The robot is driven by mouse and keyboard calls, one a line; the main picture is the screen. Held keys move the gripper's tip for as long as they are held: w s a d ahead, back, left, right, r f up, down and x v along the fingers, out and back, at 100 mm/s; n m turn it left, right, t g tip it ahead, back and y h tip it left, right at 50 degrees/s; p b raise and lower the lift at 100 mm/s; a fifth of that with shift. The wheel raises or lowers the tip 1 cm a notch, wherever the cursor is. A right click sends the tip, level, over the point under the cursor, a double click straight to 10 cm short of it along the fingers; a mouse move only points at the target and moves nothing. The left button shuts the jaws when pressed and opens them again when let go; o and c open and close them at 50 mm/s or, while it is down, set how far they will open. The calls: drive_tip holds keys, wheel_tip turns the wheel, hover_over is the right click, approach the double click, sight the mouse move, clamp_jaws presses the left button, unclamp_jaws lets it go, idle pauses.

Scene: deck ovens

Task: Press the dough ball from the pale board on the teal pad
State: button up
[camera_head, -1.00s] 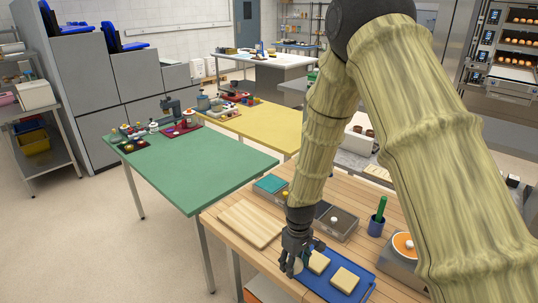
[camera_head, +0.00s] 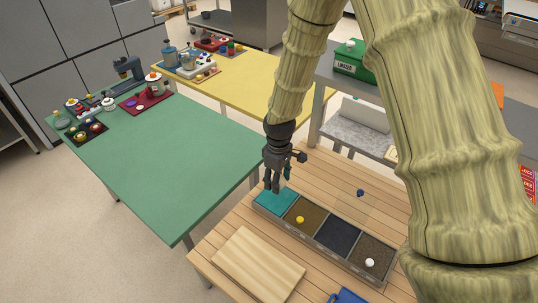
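The teal pad (camera_head: 277,202) is the left end section of a grey row of pads on the wooden table. My gripper (camera_head: 274,190) points down over the back left part of this pad. Its dark fingers hide part of the pad, and I cannot tell whether they touch it or whether they are open or shut. No dough ball shows between them. The pale wooden board (camera_head: 245,265) lies in front, at the table's left corner, and its visible top is bare.
Beside the teal pad are a brown pad with a yellow knob (camera_head: 300,220), a dark pad (camera_head: 338,236) and a speckled pad with a white knob (camera_head: 370,263). A small blue knob (camera_head: 360,193) stands behind. A blue tray (camera_head: 346,297) shows at the bottom edge. A green table (camera_head: 185,160) stands left.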

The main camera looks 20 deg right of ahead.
drive_tip(key=shift+w, duration=0.75)
drive_tip(key=b, duration=0.3)
hover_over(277, 197)
drive_tip(key=s, duration=0.2)
drive_tip(key=shift+f, duration=1.2)
drive_tip(key=shift+s+t+b, duration=0.3)
drive_tip(key=shift+s+b, duration=0.05)
drive_tip(key=shift+s, duration=0.05)
drive_tip(key=shift+w+f, duration=0.15)
drive_tip(key=shift+f, duration=0.2)
drive_tip(key=w+f, duration=0.1)
drive_tip(key=w, duration=0.1)
drive_tip(key=w+f, duration=0.1)
drive_tip(key=w, duration=0.1)
drive_tip(key=shift+f, duration=0.35)
drive_tip(key=shift+c, duration=0.4)
drive_tip(key=shift+s+r, duration=0.5)
drive_tip(key=shift+s, duration=0.25)
drive_tip(key=shift+s+r, duration=0.45)
drive_tip(key=shift+s, duration=0.25)
drive_tip(key=shift+w+f, duration=0.85)
drive_tip(key=shift+w, duration=0.25)
drive_tip(key=shift+s+r+b, duration=0.25)
drive_tip(key=shift+s+b, duration=0.1)
drive_tip(key=shift+s, duration=0.25)
drive_tip(key=shift+w+f, duration=0.4)
drive_tip(key=shift+s+r, duration=0.1)
drive_tip(key=shift+s, duration=0.15)
drive_tip(key=shift+f, duration=0.2)
